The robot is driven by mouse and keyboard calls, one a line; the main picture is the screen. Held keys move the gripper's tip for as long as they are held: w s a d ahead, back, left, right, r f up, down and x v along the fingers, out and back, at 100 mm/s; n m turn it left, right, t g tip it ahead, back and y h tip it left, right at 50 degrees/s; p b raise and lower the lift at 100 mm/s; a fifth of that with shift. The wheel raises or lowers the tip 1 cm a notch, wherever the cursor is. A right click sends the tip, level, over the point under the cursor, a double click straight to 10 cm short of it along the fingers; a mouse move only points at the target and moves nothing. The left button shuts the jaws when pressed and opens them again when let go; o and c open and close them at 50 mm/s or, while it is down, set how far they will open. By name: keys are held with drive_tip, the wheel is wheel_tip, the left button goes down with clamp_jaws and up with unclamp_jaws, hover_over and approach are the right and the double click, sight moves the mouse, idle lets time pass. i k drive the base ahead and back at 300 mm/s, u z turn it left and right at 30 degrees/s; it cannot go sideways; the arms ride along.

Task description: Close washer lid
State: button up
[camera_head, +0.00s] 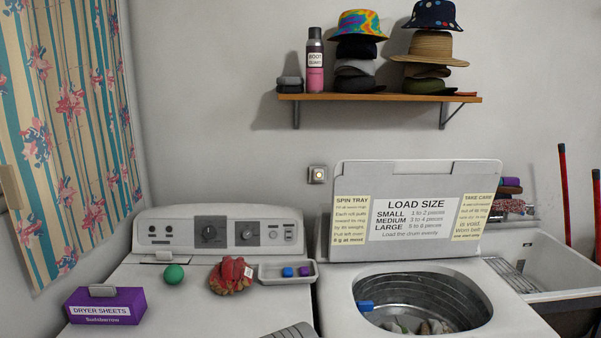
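The washer (338,315) stands at the right of the centre. Its lid (415,250) is open, standing up and leaning back against the wall behind the machine. The lid's inner face carries a large LOAD SIZE label and two yellowish notes, SPIN TRAY and TAKE CARE. Below it the round opening shows the metal drum (430,296) with some crumpled cloth-like items (420,327) at the bottom. A small blue object (366,305) is at the left inside edge of the opening. My gripper is not in view.
Left of the washer, a white dryer (200,300) bears a purple DRYER SHEETS box (105,306), a green ball (174,274), a red-orange bundle (231,275) and a small tray (287,280). A hat shelf (378,97) hangs above the lid. A utility tub (550,264) stands at right.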

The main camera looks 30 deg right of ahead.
sight(397, 209)
drive_tip(key=z, duration=1.4)
drive_tip(key=k, duration=1.2)
drive_tip(key=z, duration=0.85)
drive_tip(key=i, duration=1.5)
drive_tip(key=u, duration=0.6)
drive_tip(key=i, duration=0.85)
drive_tip(key=u, duration=0.8)
